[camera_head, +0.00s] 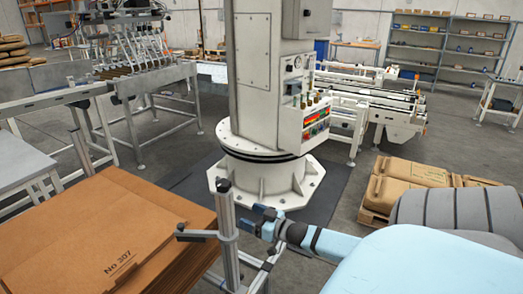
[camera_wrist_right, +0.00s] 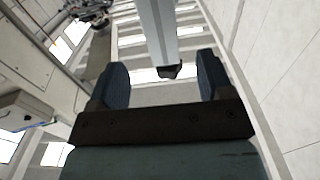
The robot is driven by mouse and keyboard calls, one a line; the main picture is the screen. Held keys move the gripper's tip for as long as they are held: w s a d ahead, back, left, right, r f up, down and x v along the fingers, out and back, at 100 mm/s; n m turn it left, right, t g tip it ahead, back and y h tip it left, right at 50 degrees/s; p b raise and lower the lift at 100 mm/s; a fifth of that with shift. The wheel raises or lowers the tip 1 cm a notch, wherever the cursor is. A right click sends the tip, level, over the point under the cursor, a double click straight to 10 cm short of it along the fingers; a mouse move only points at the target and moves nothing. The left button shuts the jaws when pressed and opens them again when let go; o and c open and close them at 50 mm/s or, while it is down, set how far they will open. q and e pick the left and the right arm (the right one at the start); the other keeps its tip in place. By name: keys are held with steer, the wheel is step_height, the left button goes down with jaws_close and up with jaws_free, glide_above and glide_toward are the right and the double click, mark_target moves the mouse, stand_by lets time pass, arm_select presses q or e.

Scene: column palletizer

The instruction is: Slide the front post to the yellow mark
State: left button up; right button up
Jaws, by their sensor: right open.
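The front post (camera_head: 226,240) is an upright grey metal post with a black cap and a short side arm, at the near right corner of a cardboard stack. My right gripper (camera_head: 262,221) reaches in from the right, just beside the post. In the right wrist view the gripper (camera_wrist_right: 163,78) has its two blue fingers spread apart. A grey bar with a black end (camera_wrist_right: 158,30), probably the post, shows between and beyond them, with gaps on both sides. I cannot tell whether it lies fully between the fingers. No yellow mark is visible. My left gripper is out of view.
The cardboard stack (camera_head: 95,225), printed "No 307", fills the lower left. Another grey post (camera_head: 80,150) stands behind it. A white machine column (camera_head: 265,90) rises in the middle. Filled brown sacks (camera_head: 405,180) lie at the right. Grey floor lies between.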

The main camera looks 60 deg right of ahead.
steer(key=shift+s+d, duration=0.15)
steer(key=shift+s, duration=1.65)
